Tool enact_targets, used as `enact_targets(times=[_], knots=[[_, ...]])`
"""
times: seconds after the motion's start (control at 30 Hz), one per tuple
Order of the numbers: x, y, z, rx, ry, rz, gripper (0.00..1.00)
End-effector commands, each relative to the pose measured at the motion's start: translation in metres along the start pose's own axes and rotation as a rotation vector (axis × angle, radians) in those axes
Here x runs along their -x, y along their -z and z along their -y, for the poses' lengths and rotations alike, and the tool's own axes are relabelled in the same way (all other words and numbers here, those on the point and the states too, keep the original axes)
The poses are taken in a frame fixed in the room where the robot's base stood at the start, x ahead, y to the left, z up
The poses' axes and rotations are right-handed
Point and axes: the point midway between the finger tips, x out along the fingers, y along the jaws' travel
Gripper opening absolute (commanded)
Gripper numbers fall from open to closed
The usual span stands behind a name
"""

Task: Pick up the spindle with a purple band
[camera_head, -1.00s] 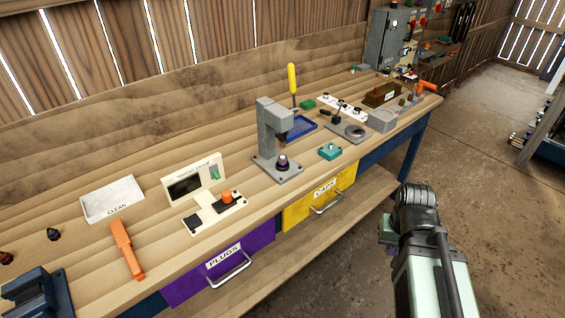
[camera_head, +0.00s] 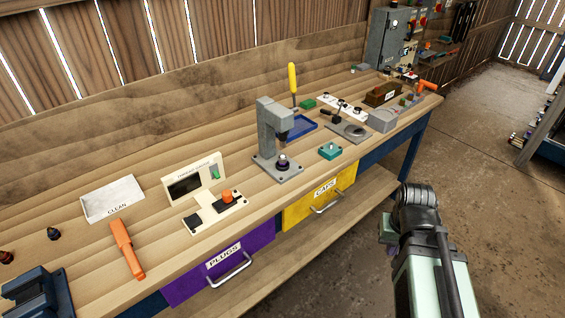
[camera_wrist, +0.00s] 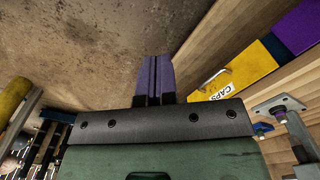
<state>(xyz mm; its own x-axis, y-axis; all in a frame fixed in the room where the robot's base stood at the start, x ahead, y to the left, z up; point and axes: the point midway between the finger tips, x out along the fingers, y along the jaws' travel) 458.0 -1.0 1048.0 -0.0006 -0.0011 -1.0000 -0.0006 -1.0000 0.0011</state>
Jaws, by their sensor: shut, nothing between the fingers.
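A small dark spindle with a purple band (camera_head: 283,163) stands upright on the base of the grey press (camera_head: 270,132), under its head. It also appears small at the right of the wrist view (camera_wrist: 279,108). My gripper (camera_wrist: 153,60) shows in the wrist view as two purple fingers side by side, shut and empty, over the floor and well away from the spindle.
The bench holds a white CLEAN tray (camera_head: 112,199), an orange-handled tool (camera_head: 127,249), a white gauge (camera_head: 194,180), a teal block (camera_head: 330,151) and a blue tray (camera_head: 300,128). The purple PLUGS drawer (camera_head: 190,287) and yellow CAPS drawer (camera_head: 298,214) are below. Open floor lies right.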

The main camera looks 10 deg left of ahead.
Motion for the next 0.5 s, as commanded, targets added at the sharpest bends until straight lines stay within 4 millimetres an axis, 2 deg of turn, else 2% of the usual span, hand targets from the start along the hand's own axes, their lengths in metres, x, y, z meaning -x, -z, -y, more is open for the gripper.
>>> enact_targets(times=[0.2, 0.5], knots=[[0.0000, 0.0000, 0.0000, 0.000, 0.000, 0.000, 0.00], [0.0000, 0.0000, 0.0000, 0.000, 0.000, 0.000, 0.46]])
